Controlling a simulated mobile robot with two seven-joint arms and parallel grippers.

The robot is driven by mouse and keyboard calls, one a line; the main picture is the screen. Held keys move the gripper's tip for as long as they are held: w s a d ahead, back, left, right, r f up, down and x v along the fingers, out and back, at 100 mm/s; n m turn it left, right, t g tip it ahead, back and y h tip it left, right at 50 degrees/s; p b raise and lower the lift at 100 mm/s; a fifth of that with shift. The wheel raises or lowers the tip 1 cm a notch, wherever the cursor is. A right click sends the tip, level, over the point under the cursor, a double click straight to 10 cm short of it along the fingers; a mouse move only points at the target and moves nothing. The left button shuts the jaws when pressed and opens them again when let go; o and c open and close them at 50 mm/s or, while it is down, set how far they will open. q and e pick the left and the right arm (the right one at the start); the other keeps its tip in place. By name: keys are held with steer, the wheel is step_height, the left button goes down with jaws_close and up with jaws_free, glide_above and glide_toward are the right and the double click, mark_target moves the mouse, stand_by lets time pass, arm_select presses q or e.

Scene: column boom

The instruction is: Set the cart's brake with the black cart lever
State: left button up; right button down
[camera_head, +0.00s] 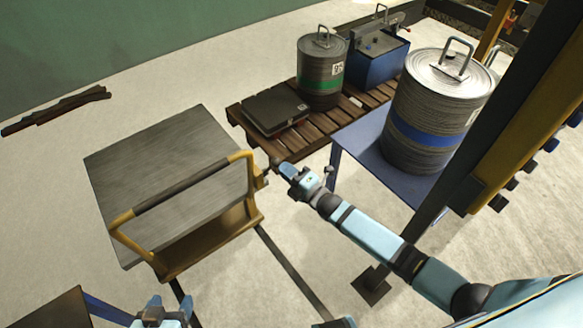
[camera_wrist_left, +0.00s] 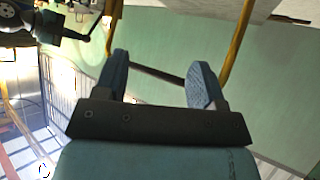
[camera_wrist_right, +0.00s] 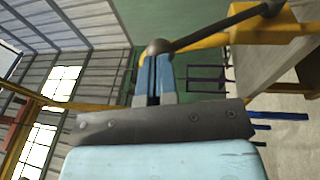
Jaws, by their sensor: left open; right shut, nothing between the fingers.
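The cart (camera_head: 175,170) has a grey flat top and a yellow handle frame with a black grip (camera_head: 190,185). The black cart lever (camera_wrist_right: 215,32) shows in the right wrist view, running from a yellow post to a round dark knob. My right gripper (camera_head: 279,166) is at the cart's right side. Its fingers (camera_wrist_right: 154,75) are shut and empty, with the tips right at the knob; I cannot tell if they touch. My left gripper (camera_head: 163,308) is low in the head view, in front of the cart. It is open and empty (camera_wrist_left: 162,80), with the handle beyond its fingers.
A wooden pallet (camera_head: 240,128) behind the cart bears a dark flat case, a green-banded drum (camera_head: 322,70) and a blue box (camera_head: 375,62). A blue-banded drum (camera_head: 430,110) stands on a blue table (camera_head: 355,140) at the right.

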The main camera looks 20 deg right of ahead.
mark_target(280, 160)
steer(key=w+r+g+p, duration=0.1)
steer(key=w+a+r+g+h+p, duration=0.1)
steer(key=w+r+p, duration=0.1)
steer(key=shift+w+a+m+g+h+p, duration=0.3)
steer(key=shift+w+p, duration=0.1)
steer(key=shift+w, duration=0.15)
arm_select(q)
steer(key=r, duration=0.3)
steer(key=shift+s+a, duration=0.15)
steer(key=shift+s, duration=0.2)
arm_select(e)
steer(key=shift+w+a+r, duration=0.1)
steer(key=shift+w+r, duration=0.35)
steer(key=shift+w, duration=0.2)
